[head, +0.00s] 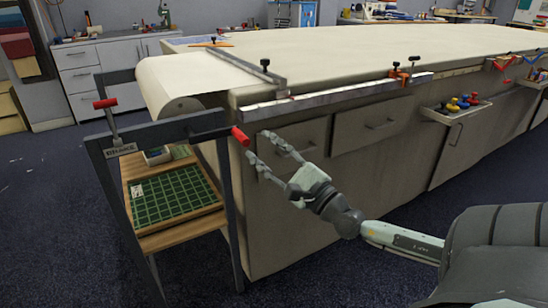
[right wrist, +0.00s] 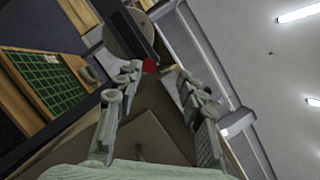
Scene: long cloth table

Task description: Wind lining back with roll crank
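The roll crank shows as a dark arm (head: 210,132) with a red handle (head: 241,136) at the near end of the frame. The cream lining (head: 172,88) hangs over the roll at the table's left end and spreads over the table. My right gripper (head: 259,147) is open, its fingertips just right of the red handle. In the right wrist view the red handle (right wrist: 149,65) shows just beyond and between the open fingers (right wrist: 160,72). I cannot tell whether a finger touches it. My left gripper is not in view.
A second red-handled lever (head: 105,103) stands on the dark frame (head: 165,133). A metal bar (head: 335,97) and an orange clamp (head: 403,74) lie along the table's front edge. A green cutting mat (head: 170,193) lies on the shelf below. Drawers (head: 370,125) front the table.

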